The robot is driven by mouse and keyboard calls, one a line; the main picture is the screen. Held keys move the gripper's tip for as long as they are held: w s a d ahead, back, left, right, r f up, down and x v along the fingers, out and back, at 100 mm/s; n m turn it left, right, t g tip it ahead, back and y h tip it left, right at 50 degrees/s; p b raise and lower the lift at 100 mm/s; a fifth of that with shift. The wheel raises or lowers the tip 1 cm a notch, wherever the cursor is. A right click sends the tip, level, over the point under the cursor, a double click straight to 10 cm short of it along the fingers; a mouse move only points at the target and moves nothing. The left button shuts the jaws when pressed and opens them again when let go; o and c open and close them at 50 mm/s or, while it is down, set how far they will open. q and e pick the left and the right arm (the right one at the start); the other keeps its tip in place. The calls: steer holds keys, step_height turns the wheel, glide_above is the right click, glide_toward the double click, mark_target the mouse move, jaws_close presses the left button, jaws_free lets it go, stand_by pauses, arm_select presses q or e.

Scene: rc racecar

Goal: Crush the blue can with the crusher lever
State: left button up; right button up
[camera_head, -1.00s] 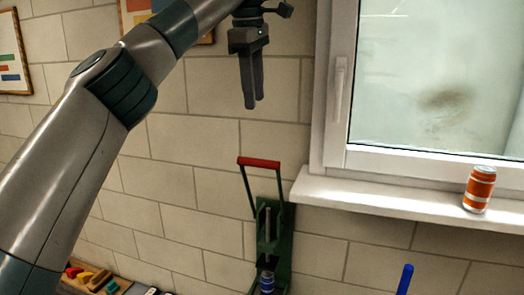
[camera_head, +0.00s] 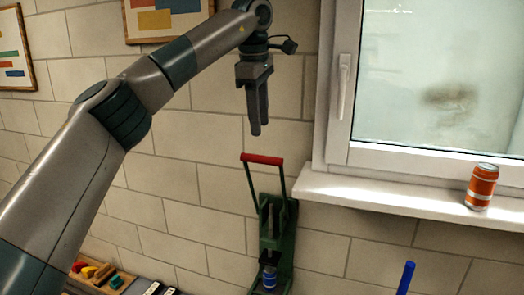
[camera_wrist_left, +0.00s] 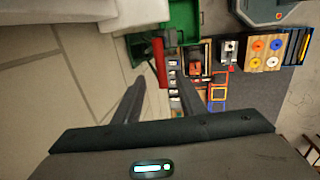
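The green can crusher (camera_head: 286,240) stands against the wall below the window ledge, its lever raised. The lever ends in a red crossbar handle (camera_head: 262,159). The blue can (camera_head: 269,279) stands upright at the crusher's base, under its press part. My left gripper (camera_head: 256,134) points down just above the red handle, apart from it. In the left wrist view the handle (camera_wrist_left: 160,62) shows between and beyond my left gripper's fingers (camera_wrist_left: 162,82), which are spread and empty. The blue can cannot be made out there. My right gripper is not in view.
An orange can (camera_head: 481,187) stands on the white window sill (camera_head: 400,196) at right. A blue upright rod (camera_head: 405,279) rises at the lower right. A wooden tray with coloured pieces (camera_head: 100,277) lies at lower left. The air around the handle is clear.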

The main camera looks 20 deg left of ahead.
mark_target(262, 156)
arm_select(q)
steer(key=f+p, duration=0.1)
steer(key=f, duration=0.2)
steer(key=w+f, duration=0.1)
steer(key=f, duration=0.2)
steer(key=f+p, duration=0.1)
steer(key=f, duration=0.2)
steer(key=shift+w+f+p, duration=0.25)
steer(key=shift+w+p, duration=0.05)
steer(key=shift+w, duration=0.05)
jaws_close()
